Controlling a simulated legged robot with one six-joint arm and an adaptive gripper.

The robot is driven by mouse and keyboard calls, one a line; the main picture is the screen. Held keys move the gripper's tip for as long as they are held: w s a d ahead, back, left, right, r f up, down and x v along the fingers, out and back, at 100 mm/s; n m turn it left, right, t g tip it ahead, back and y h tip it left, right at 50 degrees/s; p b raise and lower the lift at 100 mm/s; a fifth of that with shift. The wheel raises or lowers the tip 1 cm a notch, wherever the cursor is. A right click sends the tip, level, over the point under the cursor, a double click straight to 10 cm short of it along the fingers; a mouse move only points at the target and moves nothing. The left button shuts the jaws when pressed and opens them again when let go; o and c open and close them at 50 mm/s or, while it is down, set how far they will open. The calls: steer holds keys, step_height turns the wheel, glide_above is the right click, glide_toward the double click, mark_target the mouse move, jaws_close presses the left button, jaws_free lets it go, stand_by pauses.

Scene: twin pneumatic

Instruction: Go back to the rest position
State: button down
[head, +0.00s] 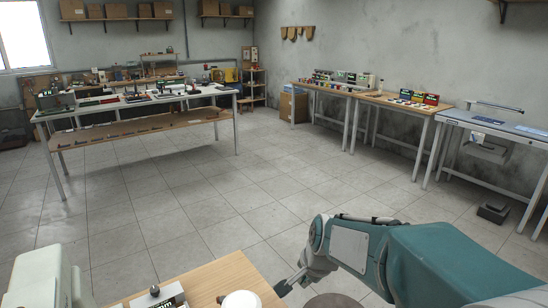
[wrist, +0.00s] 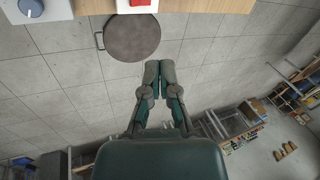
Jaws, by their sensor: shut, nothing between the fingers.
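My gripper (wrist: 160,72) shows in the wrist view with its two fingers together and nothing between them. It hangs over open tiled floor, beside a round brown disc-shaped thing (wrist: 132,36) and below the edge of a wooden tabletop (wrist: 192,6). In the head view my teal arm reaches in from the lower right, and the gripper's end is partly seen near the wooden table (head: 205,280). The fingertips are hard to make out there.
The near table carries a white rounded object (head: 241,300) and a dark-knobbed device (head: 155,291). A long workbench (head: 140,104) stands at the back left. Benches (head: 385,98) and a grey table (head: 505,127) line the right wall. The tiled floor (head: 250,190) between is clear.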

steer(key=s+d+r+n, duration=0.2)
steer(key=s+d+n, duration=0.1)
steer(key=s, duration=0.4)
steer(key=s+d+r+n+t+h, duration=0.1)
steer(key=s+d+r+n, duration=0.1)
steer(key=s, duration=0.5)
steer(key=s+d+r+n+h, duration=0.1)
steer(key=s+d+r+n, duration=0.2)
steer(key=s, duration=0.4)
steer(key=shift+d+r+n+t, duration=0.4)
steer(key=shift+r+n, duration=0.1)
steer(key=shift+n, duration=0.1)
steer(key=shift+a, duration=0.1)
